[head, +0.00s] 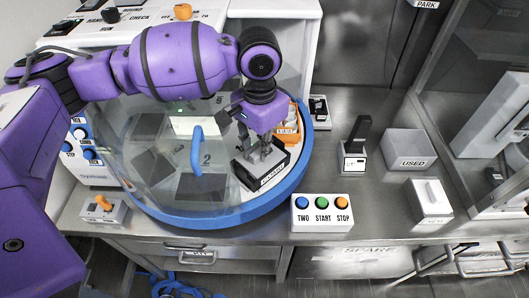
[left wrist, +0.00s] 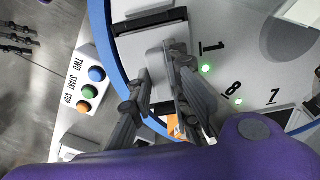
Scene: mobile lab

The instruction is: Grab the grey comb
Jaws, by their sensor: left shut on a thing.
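My left gripper (head: 259,154) points down over a black-and-white labelled block (head: 268,179) on the round, blue-rimmed turntable. In the left wrist view the gripper (left wrist: 160,66) is shut on a flat light-grey piece (left wrist: 156,63), which looks like the grey comb. The fingers lie on either side of it. The piece is close to the black-edged block (left wrist: 150,20); I cannot tell if they touch. In the head view the fingers mostly hide the piece. My right gripper is in neither view.
The turntable's blue rim (head: 284,200) and clear cover with a blue handle (head: 196,150) are close by. An orange rack (head: 291,128) stands just behind the gripper. A button box (head: 321,214), a dark upright holder (head: 357,146) and a USED bin (head: 408,148) stand on the right.

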